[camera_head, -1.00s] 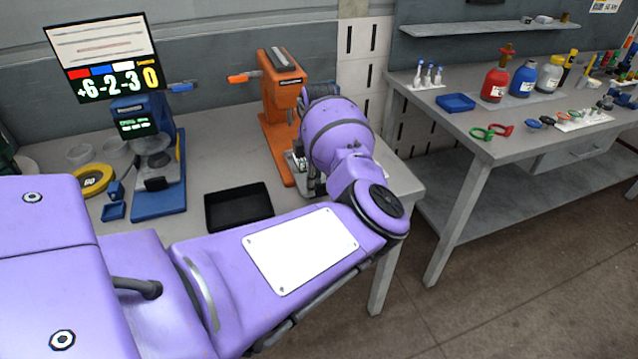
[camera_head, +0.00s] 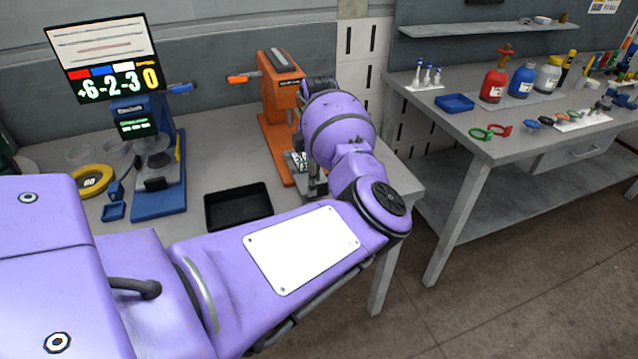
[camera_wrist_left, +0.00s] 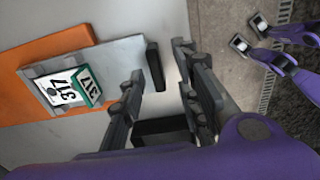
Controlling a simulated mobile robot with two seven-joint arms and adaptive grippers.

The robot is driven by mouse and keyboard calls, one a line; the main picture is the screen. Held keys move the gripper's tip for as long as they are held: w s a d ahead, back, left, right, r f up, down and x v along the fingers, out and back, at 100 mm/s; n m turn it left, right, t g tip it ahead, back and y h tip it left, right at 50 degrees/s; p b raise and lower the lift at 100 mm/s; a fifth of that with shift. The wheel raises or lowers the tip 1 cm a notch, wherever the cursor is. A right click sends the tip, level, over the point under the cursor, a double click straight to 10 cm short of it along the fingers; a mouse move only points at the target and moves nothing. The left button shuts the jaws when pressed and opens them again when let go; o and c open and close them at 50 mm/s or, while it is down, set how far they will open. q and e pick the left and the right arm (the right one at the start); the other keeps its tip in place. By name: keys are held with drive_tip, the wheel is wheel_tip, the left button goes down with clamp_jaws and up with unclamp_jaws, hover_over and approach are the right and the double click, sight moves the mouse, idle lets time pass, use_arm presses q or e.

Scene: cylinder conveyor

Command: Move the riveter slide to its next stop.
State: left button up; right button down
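The orange riveter (camera_head: 283,95) stands on the bench, with its orange base also in the wrist view (camera_wrist_left: 25,88). On that base is a grey slide plate (camera_wrist_left: 112,60) carrying a green-and-white block marked 317 (camera_wrist_left: 68,90). A black upright bar (camera_wrist_left: 155,66) stands just off the plate's right end. My left gripper (camera_wrist_left: 158,62) is open, with its fingers on either side of that bar and apart from it as far as I can see. In the head view the left gripper (camera_head: 315,183) is mostly hidden by my wrist.
A black tray (camera_head: 238,206) lies left of the gripper. A blue press (camera_head: 158,165), a screen (camera_head: 105,60) and a yellow ring (camera_head: 91,181) are further left. A second bench (camera_head: 480,128) with bottles stands to the right across a gap.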

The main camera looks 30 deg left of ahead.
use_arm(q)
wheel_tip(320, 180, up, 10)
idle(0.3)
drive_tip(key=shift+s, duration=0.1)
idle(0.4)
